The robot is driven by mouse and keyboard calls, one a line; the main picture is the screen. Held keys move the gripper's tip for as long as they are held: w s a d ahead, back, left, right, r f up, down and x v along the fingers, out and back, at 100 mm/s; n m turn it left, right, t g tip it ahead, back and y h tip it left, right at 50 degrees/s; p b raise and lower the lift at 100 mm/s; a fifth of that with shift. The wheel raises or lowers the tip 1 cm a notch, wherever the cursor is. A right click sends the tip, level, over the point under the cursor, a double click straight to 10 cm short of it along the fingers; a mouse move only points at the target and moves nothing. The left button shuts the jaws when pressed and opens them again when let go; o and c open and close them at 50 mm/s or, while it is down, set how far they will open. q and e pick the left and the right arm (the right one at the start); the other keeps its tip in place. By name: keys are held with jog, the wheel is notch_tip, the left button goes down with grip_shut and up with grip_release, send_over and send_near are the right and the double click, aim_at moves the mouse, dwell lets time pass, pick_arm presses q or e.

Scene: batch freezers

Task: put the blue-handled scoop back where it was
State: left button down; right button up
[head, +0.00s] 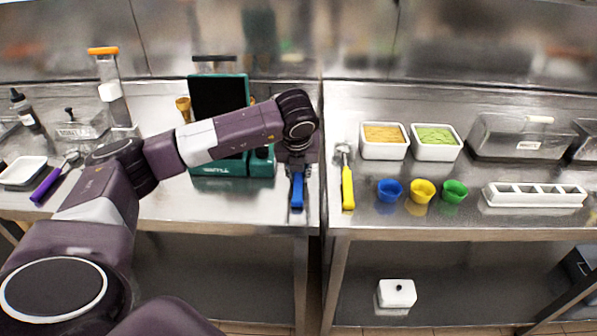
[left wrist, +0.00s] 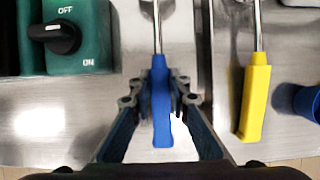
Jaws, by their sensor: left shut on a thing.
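The blue-handled scoop (head: 297,192) is at the right end of the left steel table, its handle pointing to the front edge. In the left wrist view its blue handle (left wrist: 161,108) lies between the fingers, with the metal shaft running away to the top. My left gripper (head: 297,172) is shut on the handle; it also shows in the left wrist view (left wrist: 160,88). The scoop's head is hidden by my wrist in the head view and cut off in the wrist view. I cannot tell whether the scoop touches the table. My right gripper is not in view.
A yellow-handled scoop (head: 347,187) lies just right, across the gap between the tables. Blue (head: 389,191), yellow (head: 422,191) and green (head: 454,191) cups stand farther right. A green machine (head: 232,170) with an ON/OFF knob stands left. A purple-handled scoop (head: 46,185) lies far left.

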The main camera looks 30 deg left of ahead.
pick_arm(q)
jog(key=c, duration=1.8)
grip_release()
jog(key=b+v, duration=0.2)
jog(key=v, duration=1)
